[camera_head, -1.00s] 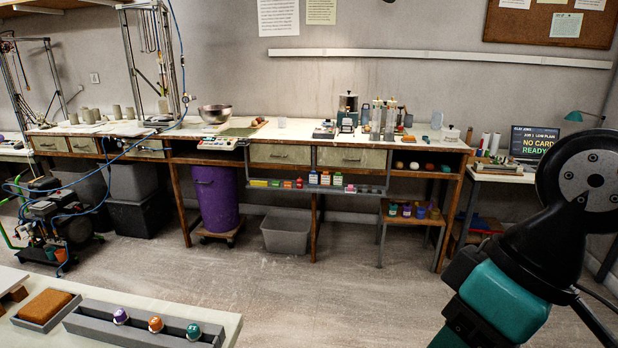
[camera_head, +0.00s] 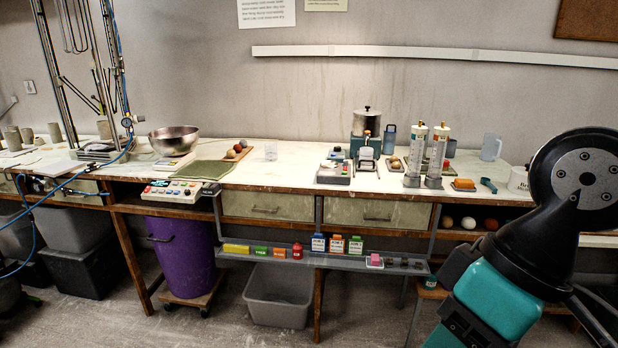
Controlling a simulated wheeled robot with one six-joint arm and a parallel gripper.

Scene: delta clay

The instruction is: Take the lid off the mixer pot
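The mixer pot (camera_head: 366,123) looks to be the steel cylinder on a teal base, standing upright at the back of the workbench, right of centre. Its lid (camera_head: 367,111) sits on top, with a small dark knob. A white-topped device stands just in front of the base and hides part of it. My arm, black and teal, fills the right side of the view. The gripper's fingers do not show, so their state is hidden.
The workbench (camera_head: 270,180) spans the view. A steel bowl (camera_head: 174,140) and control panel (camera_head: 180,191) are at left. Two clear cylinders (camera_head: 416,155) (camera_head: 438,155) stand right of the pot. A shelf (camera_head: 330,258) with small boxes hangs in front. A purple bin (camera_head: 184,255) and grey bin (camera_head: 279,294) are below.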

